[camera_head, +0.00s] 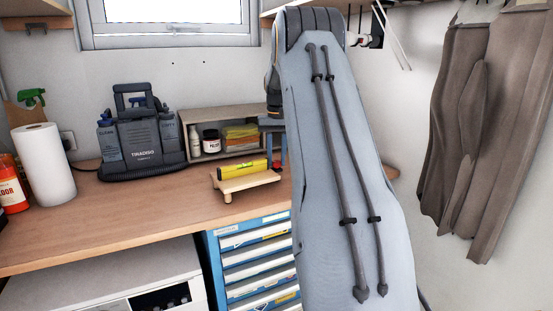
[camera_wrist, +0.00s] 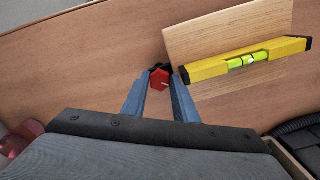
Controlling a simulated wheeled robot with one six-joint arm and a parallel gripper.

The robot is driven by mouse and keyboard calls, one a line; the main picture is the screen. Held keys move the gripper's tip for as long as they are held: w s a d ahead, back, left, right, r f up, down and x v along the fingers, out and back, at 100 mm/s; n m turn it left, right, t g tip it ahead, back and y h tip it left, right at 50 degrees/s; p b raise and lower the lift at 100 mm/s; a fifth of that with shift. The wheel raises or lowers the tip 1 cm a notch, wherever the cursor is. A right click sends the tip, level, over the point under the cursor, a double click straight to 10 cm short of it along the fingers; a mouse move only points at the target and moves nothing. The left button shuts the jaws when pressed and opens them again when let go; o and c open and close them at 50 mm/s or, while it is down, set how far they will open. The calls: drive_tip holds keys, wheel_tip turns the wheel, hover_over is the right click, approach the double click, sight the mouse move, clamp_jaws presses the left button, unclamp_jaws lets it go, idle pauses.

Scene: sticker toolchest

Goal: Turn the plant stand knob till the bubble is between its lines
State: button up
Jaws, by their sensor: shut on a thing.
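The plant stand (camera_head: 247,184) is a small light wooden board on short feet, on the workbench. It also shows in the wrist view (camera_wrist: 205,45). A yellow spirit level (camera_head: 236,172) lies across it; in the wrist view, the level (camera_wrist: 208,69) has a green vial (camera_wrist: 247,61). The vial is too small to tell surely where the bubble sits against the lines. A red knob (camera_wrist: 160,78) is beside the board's edge. My gripper (camera_wrist: 161,74) is shut on the knob, one blue-grey finger on each side. In the head view, my arm hides part of this area.
The wooden workbench (camera_head: 100,215) has a grey carrier-like machine (camera_head: 143,150), a paper roll (camera_head: 44,165) and an orange-red bottle (camera_head: 11,190) on it. An open shelf box (camera_head: 208,115) stands behind the stand. Blue drawers (camera_head: 255,262) are below. Bench in front of the stand is clear.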

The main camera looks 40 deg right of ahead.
sight(277, 161)
drive_tip(key=shift+m, duration=0.9)
drive_tip(key=o, duration=1.1)
drive_tip(key=shift+d, duration=0.1)
drive_tip(key=shift+c, duration=0.2)
drive_tip(key=shift+r+b, duration=1.35)
drive_tip(key=shift+r, duration=2.55)
drive_tip(key=shift+d, duration=0.1)
